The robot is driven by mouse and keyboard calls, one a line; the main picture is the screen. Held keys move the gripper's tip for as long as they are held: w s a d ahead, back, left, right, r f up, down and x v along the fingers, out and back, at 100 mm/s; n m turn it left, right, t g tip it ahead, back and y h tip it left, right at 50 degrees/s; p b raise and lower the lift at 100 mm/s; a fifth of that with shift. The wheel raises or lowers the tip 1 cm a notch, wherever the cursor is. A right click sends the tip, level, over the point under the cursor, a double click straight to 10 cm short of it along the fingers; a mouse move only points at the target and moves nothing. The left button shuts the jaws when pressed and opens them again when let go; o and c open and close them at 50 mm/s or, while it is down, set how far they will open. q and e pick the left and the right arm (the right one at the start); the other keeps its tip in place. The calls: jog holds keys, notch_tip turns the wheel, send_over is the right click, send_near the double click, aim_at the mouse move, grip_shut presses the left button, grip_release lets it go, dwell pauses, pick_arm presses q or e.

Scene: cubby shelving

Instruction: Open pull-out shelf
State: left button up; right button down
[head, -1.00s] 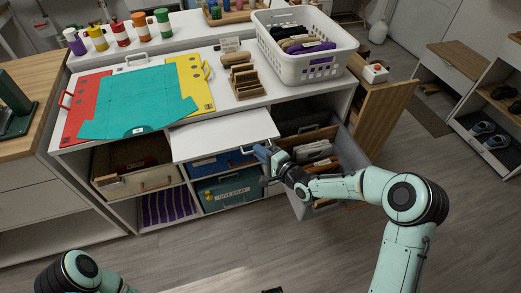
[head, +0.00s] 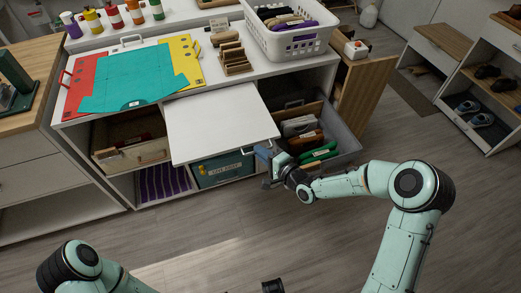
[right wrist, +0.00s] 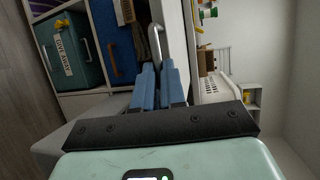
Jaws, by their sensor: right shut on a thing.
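The pull-out shelf (head: 215,118) is a white board sticking out from under the white cabinet top, level and well forward. A thin metal bar handle (head: 262,146) is on its front edge. My right gripper (head: 264,154) is shut on this handle at the shelf's front right corner. In the right wrist view the blue fingers (right wrist: 160,85) are close together around the end of the metal handle (right wrist: 155,40), beside the white shelf edge (right wrist: 178,45). The fingers partly hide the handle.
Under the shelf are a label-marked teal bin (head: 222,170) and a wooden-fronted bin (head: 132,155). An open grey drawer (head: 340,145) stands right of my gripper. The floor in front is clear.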

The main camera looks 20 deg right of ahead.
jog(key=c, duration=1.2)
grip_release()
jog(key=p+v, duration=0.1)
jog(key=v, duration=1.2)
jog(key=shift+s+d+r+p, duration=0.1)
jog(key=shift+s+r+p, duration=0.1)
jog(key=shift+p, duration=0.15)
